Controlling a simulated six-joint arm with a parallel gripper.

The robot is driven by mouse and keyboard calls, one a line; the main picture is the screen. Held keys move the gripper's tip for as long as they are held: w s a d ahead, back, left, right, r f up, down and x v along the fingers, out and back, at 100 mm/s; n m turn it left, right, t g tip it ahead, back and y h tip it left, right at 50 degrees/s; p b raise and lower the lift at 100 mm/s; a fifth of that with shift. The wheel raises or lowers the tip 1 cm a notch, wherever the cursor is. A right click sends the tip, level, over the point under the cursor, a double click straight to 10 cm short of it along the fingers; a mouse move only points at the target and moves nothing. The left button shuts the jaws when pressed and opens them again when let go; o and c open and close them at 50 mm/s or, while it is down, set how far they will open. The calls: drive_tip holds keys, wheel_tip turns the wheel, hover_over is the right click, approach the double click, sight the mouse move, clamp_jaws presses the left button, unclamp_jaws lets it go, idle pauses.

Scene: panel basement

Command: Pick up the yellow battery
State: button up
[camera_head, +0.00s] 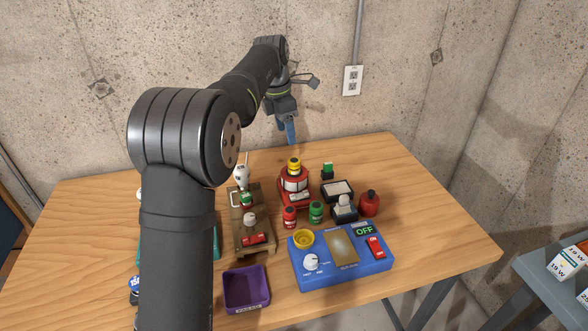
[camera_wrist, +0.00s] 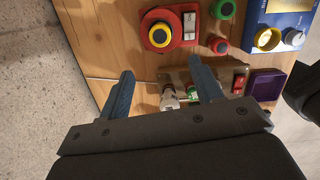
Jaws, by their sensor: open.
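A yellow round-topped piece (camera_head: 294,163), which looks like the yellow battery, stands upright at the red device with a white window (camera_head: 296,184), towards the back of the table. In the wrist view its yellow top (camera_wrist: 159,35) shows from above, ahead of my fingers. My gripper (camera_head: 289,131) hangs above the back edge of the table, behind and above the yellow piece. In the wrist view its two blue fingers (camera_wrist: 161,70) are apart with nothing held between them. The lower part of the yellow piece is hard to make out.
Red (camera_head: 289,217) and green (camera_head: 316,212) cylinders stand in front. A brown board (camera_head: 252,236) with a bulb and red switch lies left. A blue panel (camera_head: 343,269), purple tray (camera_head: 246,288) and red bottle (camera_head: 369,203) are nearby. The back right of the table is clear.

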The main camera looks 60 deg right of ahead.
sight(294, 160)
drive_tip(key=f, duration=0.6)
drive_tip(key=shift+s+d+f, duration=0.25)
drive_tip(key=shift+s+d, duration=0.05)
drive_tip(key=shift+d, duration=0.1)
drive_tip(key=shift+s+d+f, duration=0.2)
drive_tip(key=shift+f, duration=0.65)
drive_tip(key=shift+s+d+f, duration=0.15)
drive_tip(key=shift+f, duration=0.7)
drive_tip(key=shift+s+d+f, duration=0.2)
drive_tip(key=shift+f, duration=0.65)
drive_tip(key=c, duration=1.1)
drive_tip(key=shift+r, duration=0.1)
